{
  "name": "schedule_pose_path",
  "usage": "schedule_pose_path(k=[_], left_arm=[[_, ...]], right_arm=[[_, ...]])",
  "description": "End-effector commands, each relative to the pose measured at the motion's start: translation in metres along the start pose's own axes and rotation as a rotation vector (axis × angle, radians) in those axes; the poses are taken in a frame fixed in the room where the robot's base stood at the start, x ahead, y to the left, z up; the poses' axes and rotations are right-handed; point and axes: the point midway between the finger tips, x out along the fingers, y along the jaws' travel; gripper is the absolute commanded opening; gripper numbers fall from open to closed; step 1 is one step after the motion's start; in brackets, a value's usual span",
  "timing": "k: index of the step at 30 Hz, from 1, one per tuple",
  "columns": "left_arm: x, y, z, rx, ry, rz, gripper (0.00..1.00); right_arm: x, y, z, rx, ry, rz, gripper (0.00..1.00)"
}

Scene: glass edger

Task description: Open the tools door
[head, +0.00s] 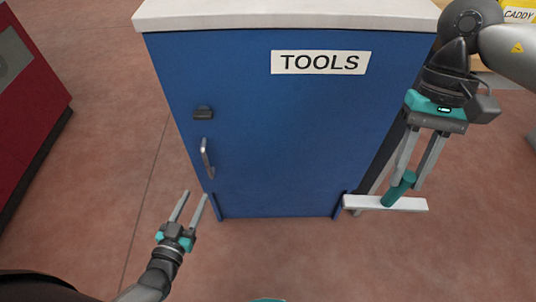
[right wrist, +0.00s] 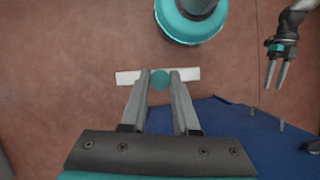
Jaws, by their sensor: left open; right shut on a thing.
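The blue tools door (head: 285,130) has a TOOLS label and looks closed on its cabinet. Its grey bar handle (head: 207,158) stands upright near the door's left edge, below a small dark latch-like fitting (head: 203,112). My left gripper (head: 196,195) is open and empty, below the handle in the picture and apart from it; it also shows in the right wrist view (right wrist: 275,87). My right gripper (head: 407,186) is shut on the teal handle of a squeegee-like tool (head: 358,202) with a white crossbar, beside the cabinet's right side.
A pale worktop (head: 285,14) covers the cabinet. A red machine or cabinet (head: 35,110) stands at the far left. A yellow thing marked CADDY (head: 520,15) is at the back right, partly behind my right arm. The reddish floor in front of the door is clear.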

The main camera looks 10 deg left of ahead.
Motion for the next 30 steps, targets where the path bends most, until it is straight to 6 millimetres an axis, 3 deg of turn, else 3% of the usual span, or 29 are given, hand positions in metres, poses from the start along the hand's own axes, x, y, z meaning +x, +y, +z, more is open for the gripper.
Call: schedule_pose_path(k=[3, 8, 21, 30], left_arm=[[0.002, -0.004, -0.019, -0.021, 0.086, -0.02, 0.47], [0.011, -0.006, -0.029, -0.029, 0.119, -0.031, 0.47], [0.092, -0.008, -0.037, -0.027, 0.118, -0.029, 0.47], [0.12, -0.009, -0.041, -0.028, 0.114, -0.029, 0.47]], right_arm=[[0.007, 0.0, -0.003, 0.0, 0.001, -0.002, 0.0], [0.01, 0.0, -0.004, 0.0, 0.001, -0.002, 0.0], [0.033, 0.0, -0.014, 0.001, 0.0, -0.001, 0.0], [0.041, 0.0, -0.017, 0.0, 0.0, -0.001, 0.0]])
